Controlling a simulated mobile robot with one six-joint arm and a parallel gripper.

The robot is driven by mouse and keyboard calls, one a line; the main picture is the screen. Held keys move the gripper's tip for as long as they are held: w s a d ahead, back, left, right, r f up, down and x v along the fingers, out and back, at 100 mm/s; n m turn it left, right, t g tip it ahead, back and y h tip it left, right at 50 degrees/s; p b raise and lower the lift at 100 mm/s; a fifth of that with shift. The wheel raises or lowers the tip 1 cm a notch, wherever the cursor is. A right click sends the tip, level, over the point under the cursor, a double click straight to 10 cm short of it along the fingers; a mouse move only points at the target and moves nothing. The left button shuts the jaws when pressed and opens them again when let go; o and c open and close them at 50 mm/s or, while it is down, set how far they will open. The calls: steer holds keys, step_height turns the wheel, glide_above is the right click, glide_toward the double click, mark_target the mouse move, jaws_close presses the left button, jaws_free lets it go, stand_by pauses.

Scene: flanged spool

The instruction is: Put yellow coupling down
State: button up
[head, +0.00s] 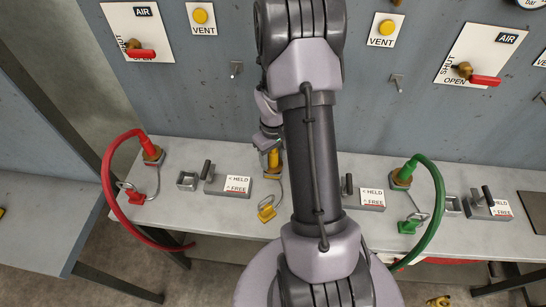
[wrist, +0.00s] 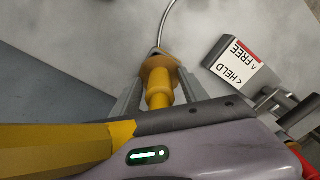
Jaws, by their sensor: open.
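The yellow coupling (head: 274,158) stands on the bench at a brass-coloured base, left of my arm in the head view. In the wrist view the yellow coupling (wrist: 160,94) is between the two grey fingers of my gripper (wrist: 159,82). The fingers are open, one on each side; I cannot tell if either touches it. In the head view my gripper (head: 268,141) is at the coupling and partly covers it. A yellow cap (head: 267,211) lies on the bench in front, near a thin cable from the base.
A HELD/FREE clamp block (head: 228,182) is left of the coupling; another (head: 368,197) is to the right. A red hose (head: 108,190) and a green hose (head: 437,200) arch over the bench at either side. The grey panel with valves rises behind.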

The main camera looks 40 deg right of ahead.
step_height(320, 180, up, 13)
steer(key=p, duration=0.4)
steer(key=shift+a+f, duration=0.1)
steer(key=shift+f, duration=0.1)
steer(key=a+r+m+t, duration=0.1)
steer(key=a+r+t, duration=0.1)
steer(key=a+r, duration=1.05)
steer(key=s+a+r+m+t, duration=0.1)
steer(key=s+a+r+t, duration=0.2)
steer(key=s+a+r, duration=0.55)
steer(key=s+a+m+y, duration=0.1)
steer(key=s+a+y, duration=0.1)
steer(key=s+a, duration=0.3)
step_height(320, 180, down, 8)
steer(key=a+b, duration=0.1)
steer(key=b, duration=0.6)
steer(key=shift+w+r+t+b, duration=0.2)
steer(key=shift+w+t+b, duration=0.1)
steer(key=shift+w+t, duration=0.15)
